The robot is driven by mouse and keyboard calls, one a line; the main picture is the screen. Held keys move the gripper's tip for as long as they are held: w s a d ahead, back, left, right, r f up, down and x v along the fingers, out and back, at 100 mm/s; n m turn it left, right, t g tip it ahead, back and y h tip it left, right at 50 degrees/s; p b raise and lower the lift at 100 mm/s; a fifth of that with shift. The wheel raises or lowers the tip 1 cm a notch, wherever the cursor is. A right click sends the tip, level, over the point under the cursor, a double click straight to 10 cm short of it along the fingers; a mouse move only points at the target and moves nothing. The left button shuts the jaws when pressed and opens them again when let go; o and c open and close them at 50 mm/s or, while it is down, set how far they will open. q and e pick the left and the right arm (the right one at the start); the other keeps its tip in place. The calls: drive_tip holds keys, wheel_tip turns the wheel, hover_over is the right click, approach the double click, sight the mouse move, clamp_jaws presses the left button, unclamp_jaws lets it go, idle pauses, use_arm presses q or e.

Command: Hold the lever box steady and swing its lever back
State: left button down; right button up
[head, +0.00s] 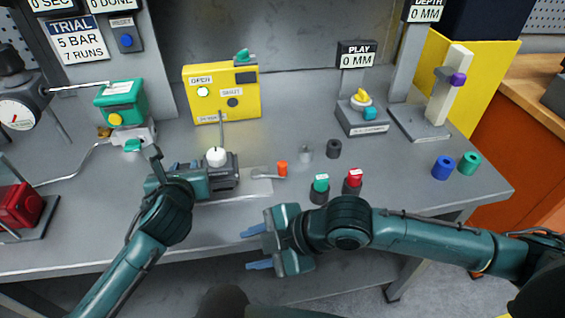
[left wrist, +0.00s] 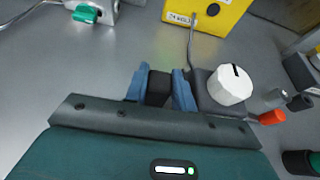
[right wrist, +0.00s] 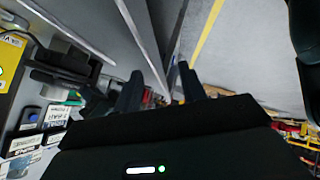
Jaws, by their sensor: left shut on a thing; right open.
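The lever box is a dark grey box (head: 222,178) with a white round knob (head: 215,156) on top, near the bench's front edge. A grey lever with an orange tip (head: 282,168) lies to its right, pointing right; the tip also shows in the left wrist view (left wrist: 272,117). My left gripper (left wrist: 160,88) is shut on a dark block at the box's left side. My right gripper (head: 250,250) is open and empty, in front of the bench edge, fingers pointing left. It is nearer me than the lever and apart from it.
A yellow panel (head: 222,105) stands behind, with a cable running to the box. Green-topped (head: 320,189) and red-topped (head: 353,182) buttons stand right of the lever, near the front edge. A dark ring (head: 334,149) lies behind them. A green-and-grey device (head: 122,103) stands at left.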

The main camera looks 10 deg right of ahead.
sight(283, 164)
drive_tip(key=w+d+r+n, duration=0.1)
drive_tip(key=w+n, duration=0.1)
drive_tip(key=n, duration=0.1)
drive_tip(key=w+d+r+n+t+h, duration=0.1)
drive_tip(key=d+n, duration=0.1)
drive_tip(key=n, duration=0.2)
drive_tip(key=w+d+r+n, duration=0.1)
drive_tip(key=w+d+n, duration=0.1)
drive_tip(key=n, duration=0.1)
drive_tip(key=shift+w+r+n+t+h, duration=0.3)
drive_tip(key=shift+r+n+h, duration=0.05)
drive_tip(key=shift+n+h, duration=0.05)
drive_tip(key=w+d+r+n+t+h, duration=0.2)
drive_tip(key=w+d+r+n, duration=0.5)
drive_tip(key=n, duration=0.4)
drive_tip(key=x, duration=0.8)
drive_tip(key=d+f+x, duration=0.1)
drive_tip(key=x, duration=0.2)
drive_tip(key=shift+s+a+f, duration=0.1)
drive_tip(key=shift+f, duration=0.25)
clamp_jaws()
